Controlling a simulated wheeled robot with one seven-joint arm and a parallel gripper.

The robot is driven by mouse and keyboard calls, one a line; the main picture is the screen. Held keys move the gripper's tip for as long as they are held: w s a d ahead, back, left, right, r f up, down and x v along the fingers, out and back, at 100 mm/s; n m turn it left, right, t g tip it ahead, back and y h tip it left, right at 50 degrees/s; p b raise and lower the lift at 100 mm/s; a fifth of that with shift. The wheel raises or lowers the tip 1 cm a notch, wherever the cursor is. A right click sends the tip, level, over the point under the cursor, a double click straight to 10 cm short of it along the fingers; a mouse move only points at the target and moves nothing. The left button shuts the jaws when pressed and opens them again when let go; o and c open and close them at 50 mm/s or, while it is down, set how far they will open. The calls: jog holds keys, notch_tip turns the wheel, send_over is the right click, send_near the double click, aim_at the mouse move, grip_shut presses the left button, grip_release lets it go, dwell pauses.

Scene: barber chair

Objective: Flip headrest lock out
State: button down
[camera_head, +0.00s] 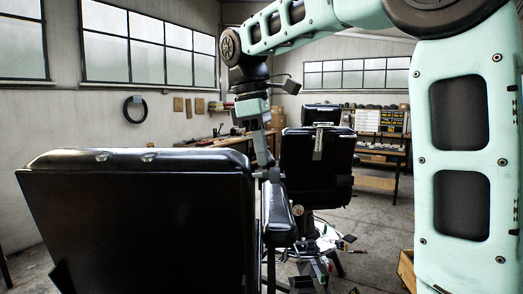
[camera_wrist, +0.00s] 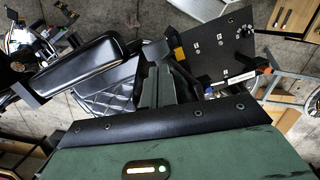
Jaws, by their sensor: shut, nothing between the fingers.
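A black barber chair (camera_head: 338,172) stands beyond the near chair back, with a small headrest (camera_head: 321,113) on top. An upright silver strip (camera_head: 317,146) runs down its upper back below the headrest. I cannot make out which part is the headrest lock. My gripper (camera_head: 270,172) points down beside the right edge of the near chair back and above a black armrest, left of the far chair. In the wrist view my gripper (camera_wrist: 158,88) is shut and empty; a black padded armrest (camera_wrist: 82,67) lies to its left.
The large black near chair back (camera_head: 140,225) fills the lower left, with two chrome fittings on its top edge. In the wrist view a dark plate with small fittings (camera_wrist: 215,47) lies right of my gripper. A workbench (camera_head: 195,145) and shelves stand behind.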

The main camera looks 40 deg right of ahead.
jog(key=shift+f, duration=0.15)
jog(key=shift+d, duration=0.1)
jog(key=shift+s+d+f, duration=0.2)
jog(key=shift+s+d, duration=0.6)
jog(key=shift+s, duration=0.05)
notch_tip(320, 180, up, 10)
jog(key=w+a+p, duration=0.1)
jog(key=p, duration=0.9)
jog(key=shift+w+p, duration=0.2)
jog(key=shift+p, duration=0.1)
